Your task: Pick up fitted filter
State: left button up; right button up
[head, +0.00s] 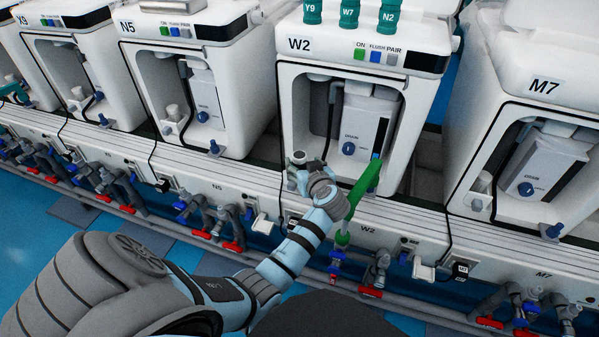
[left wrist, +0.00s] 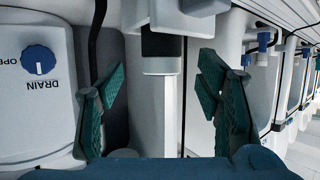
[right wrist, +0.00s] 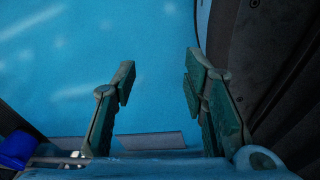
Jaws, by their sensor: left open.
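The unit marked W2 (head: 299,44) has an open bay. A pale upright cylinder with a dark top (head: 298,157), which looks like the fitted filter, stands at the bay's lower left. My left gripper (head: 307,172) is at this cylinder, partly covering it. In the left wrist view the cylinder (left wrist: 162,115) lies between the open fingers of my left gripper (left wrist: 160,75), with gaps on both sides. My right gripper (right wrist: 160,85) is open and empty in the right wrist view, above blue floor. It does not show in the head view.
A blue DRAIN knob (head: 348,148) is beside the cylinder. A green tapered part (head: 364,188) slants in front of W2's bay. Teal pieces (head: 350,13) marked Y9, W7 and N2 stand on top. Units N5 (head: 190,30) and M7 (head: 545,85) flank W2. Pipes and valves run below.

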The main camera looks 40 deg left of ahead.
aim_at(302, 160)
pick_arm(q)
jog(key=b+x, duration=0.1)
jog(key=b, duration=0.2)
jog(key=shift+w+a+f, duration=0.15)
jog(key=shift+a+f, duration=0.1)
jog(key=shift+a, duration=0.05)
jog(key=b+x, duration=0.3)
jog(key=b, duration=0.1)
jog(key=shift+w+a+r, duration=0.1)
jog(key=shift+a, duration=0.05)
jog(key=shift+r, duration=0.25)
pick_arm(e)
jog(key=w+a+f+t, duration=0.2)
jog(key=w+f, duration=0.2)
jog(key=w, duration=0.5)
jog(key=shift+w+a+m, duration=0.3)
jog(key=shift+m, duration=0.1)
pick_arm(q)
jog(key=c, duration=1.3)
pick_arm(e)
jog(key=shift+f, duration=0.1)
